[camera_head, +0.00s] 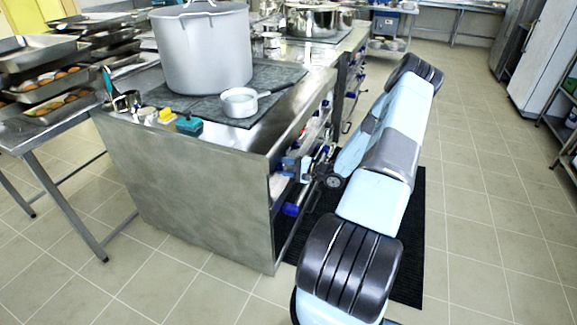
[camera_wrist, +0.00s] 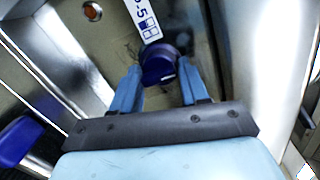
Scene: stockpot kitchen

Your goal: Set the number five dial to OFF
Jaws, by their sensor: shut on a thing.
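The number five dial (camera_wrist: 158,60) is a dark blue round knob on the stove's front panel, beside a white label (camera_wrist: 143,18) with a 5 and small blue-and-white squares. My gripper (camera_wrist: 159,70) has its two light blue fingers on either side of the dial, shut on it. The dial's pointer and its exact setting cannot be made out. In the head view my gripper (camera_head: 288,166) is at the stove's front, below the worktop edge, and the dial between the fingers is too small to make out.
A large grey stockpot (camera_head: 203,55) and a small saucepan (camera_head: 240,103) stand on the stove top. The tiled floor (camera_head: 480,220) at right is clear.

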